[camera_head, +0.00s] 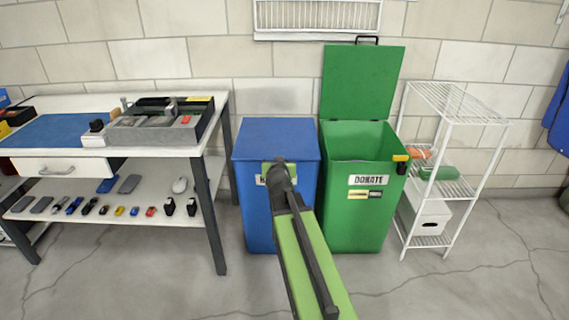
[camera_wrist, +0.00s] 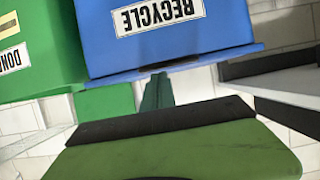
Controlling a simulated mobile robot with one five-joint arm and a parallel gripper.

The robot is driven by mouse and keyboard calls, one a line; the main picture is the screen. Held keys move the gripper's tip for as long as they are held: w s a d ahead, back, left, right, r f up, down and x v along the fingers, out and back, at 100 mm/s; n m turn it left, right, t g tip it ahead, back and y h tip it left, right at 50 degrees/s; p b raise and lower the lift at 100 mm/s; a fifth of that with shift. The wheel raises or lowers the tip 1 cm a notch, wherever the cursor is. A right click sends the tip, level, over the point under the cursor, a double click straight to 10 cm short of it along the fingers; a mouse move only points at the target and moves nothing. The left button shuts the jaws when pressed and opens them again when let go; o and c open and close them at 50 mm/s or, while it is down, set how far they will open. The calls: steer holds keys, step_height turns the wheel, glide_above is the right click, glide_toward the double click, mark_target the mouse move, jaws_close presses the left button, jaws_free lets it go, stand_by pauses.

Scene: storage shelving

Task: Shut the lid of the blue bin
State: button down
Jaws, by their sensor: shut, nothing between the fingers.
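The blue bin (camera_head: 258,215) stands on the floor in the middle of the head view. Its blue lid (camera_head: 277,138) lies flat over the top and looks down on the rim. The wrist view is upside down and shows the bin's front with its RECYCLE label (camera_wrist: 160,16) and the lid's front edge (camera_wrist: 210,61). My gripper (camera_head: 279,168) is in front of the bin near the lid's front edge, covering part of the label in the head view. In the wrist view, the gripper (camera_wrist: 157,90) is shut and empty by that edge; contact is unclear.
A green DONATE bin (camera_head: 350,225) stands close on the right, its lid (camera_head: 361,83) raised upright. A white wire shelf (camera_head: 470,112) stands right. The floor in front is clear.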

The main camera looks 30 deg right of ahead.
steer(key=shift+s+a+f+b, duration=0.1)
steer(key=shift+s+f+b, duration=0.05)
steer(key=shift+f+b, duration=0.55)
steer(key=shift+s+a+f+b, duration=0.15)
steer(key=shift+f+b, duration=0.35)
steer(key=shift+f, duration=0.3)
steer(key=shift+d, duration=0.25)
steer(key=shift+r, duration=0.1)
